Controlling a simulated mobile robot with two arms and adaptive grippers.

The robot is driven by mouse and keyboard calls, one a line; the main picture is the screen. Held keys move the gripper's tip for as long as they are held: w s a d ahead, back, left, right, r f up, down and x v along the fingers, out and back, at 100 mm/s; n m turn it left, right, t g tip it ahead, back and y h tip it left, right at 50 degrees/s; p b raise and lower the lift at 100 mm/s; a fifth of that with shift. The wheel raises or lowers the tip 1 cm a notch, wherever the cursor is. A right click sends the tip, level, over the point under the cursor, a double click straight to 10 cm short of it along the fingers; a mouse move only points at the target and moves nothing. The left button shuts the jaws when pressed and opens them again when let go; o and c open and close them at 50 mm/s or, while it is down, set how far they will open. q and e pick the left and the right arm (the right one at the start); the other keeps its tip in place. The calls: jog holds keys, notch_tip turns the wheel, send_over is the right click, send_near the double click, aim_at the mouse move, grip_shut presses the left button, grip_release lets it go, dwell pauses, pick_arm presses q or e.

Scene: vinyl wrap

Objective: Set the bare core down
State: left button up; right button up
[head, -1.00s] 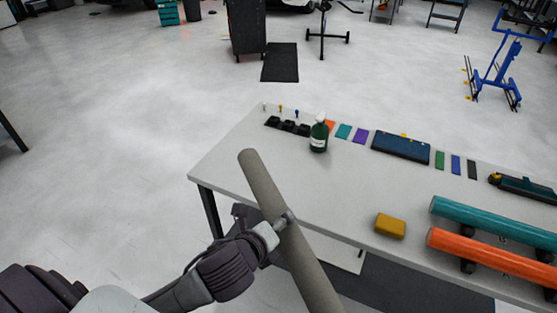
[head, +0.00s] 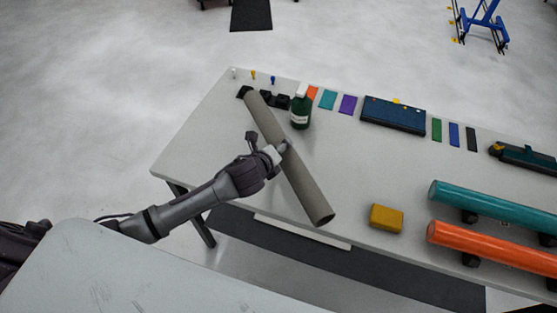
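The bare core (head: 307,187) is a long grey-brown tube, seen in the head view over the left part of the white table (head: 210,142). It slants from the small black blocks at the back left to near the table's front edge. My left gripper (head: 280,150) is shut around the tube near its middle. I cannot tell whether the tube touches the table top. My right gripper is not in view.
A green bottle (head: 300,110) stands close beside the tube's far half. A yellow block (head: 386,218) lies right of its near end. Teal (head: 490,205) and orange (head: 490,250) rolls rest on supports at the right. Small pegs and colour swatches line the back edge.

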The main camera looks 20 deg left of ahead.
pick_arm(q)
notch_tip(320, 180, down, 5)
jog(key=shift+w+f, duration=0.1)
jog(key=shift+w, duration=0.05)
jog(key=shift+f, duration=0.1)
jog(key=o, duration=1.3)
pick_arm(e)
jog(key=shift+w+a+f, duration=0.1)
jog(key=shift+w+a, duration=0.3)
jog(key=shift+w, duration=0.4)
pick_arm(q)
jog(key=v, duration=1.2)
jog(key=shift+a, duration=0.1)
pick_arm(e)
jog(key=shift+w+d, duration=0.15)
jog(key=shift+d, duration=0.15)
